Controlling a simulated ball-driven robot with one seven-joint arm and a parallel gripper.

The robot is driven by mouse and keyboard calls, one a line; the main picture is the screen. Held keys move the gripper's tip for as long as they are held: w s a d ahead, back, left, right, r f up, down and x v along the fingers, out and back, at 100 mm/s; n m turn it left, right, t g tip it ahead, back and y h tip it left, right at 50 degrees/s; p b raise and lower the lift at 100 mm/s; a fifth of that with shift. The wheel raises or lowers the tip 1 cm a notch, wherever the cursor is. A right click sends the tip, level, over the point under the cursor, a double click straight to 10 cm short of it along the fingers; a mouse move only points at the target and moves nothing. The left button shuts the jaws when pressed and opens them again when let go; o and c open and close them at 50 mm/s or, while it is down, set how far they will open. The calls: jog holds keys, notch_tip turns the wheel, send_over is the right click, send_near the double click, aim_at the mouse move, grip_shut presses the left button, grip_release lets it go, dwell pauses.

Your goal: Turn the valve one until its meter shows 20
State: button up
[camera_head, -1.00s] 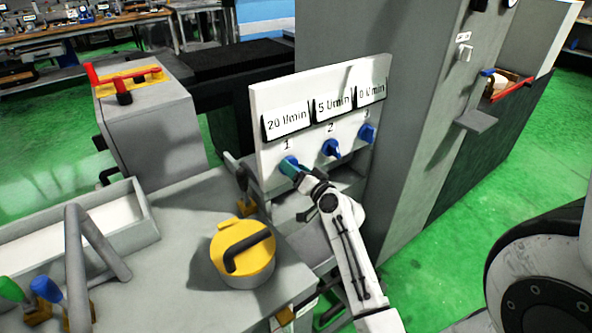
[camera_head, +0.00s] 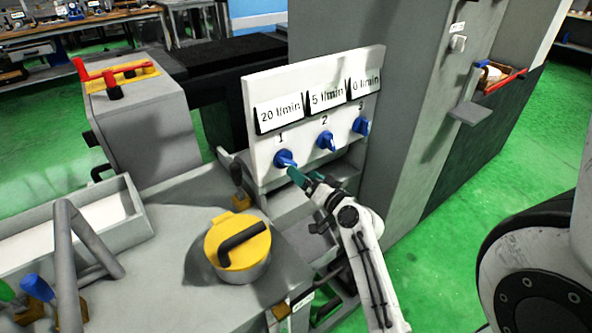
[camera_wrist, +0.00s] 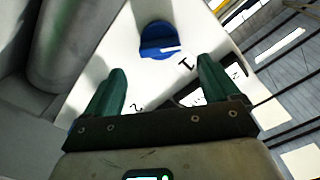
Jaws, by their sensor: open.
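Valve one is a blue knob (camera_head: 284,158) under the label 1 on a white panel (camera_head: 350,150). Its meter (camera_head: 279,112) reads 20 l/min. My gripper (camera_head: 304,178) has green fingers; it is open, empty and just in front and to the lower right of valve one, apart from it. In the wrist view, the blue knob (camera_wrist: 158,40) with a white pointer mark lies beyond and between the open fingers (camera_wrist: 160,88). Valve two (camera_head: 326,140) sits under a meter reading 5 l/min, and valve three (camera_head: 361,126) under one reading 0 l/min.
A yellow-lidded pot (camera_head: 237,248) with a black handle stands on the grey machine table. A grey tray (camera_head: 140,222) and levers are at the left. A small handle (camera_head: 238,190) stands left of the panel. A tall grey cabinet (camera_head: 420,100) is behind right. Green floor is clear at right.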

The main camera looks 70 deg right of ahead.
jog(key=v, duration=0.3)
jog(key=shift+s+a, duration=0.15)
jog(key=shift+s, duration=0.15)
dwell(0.4)
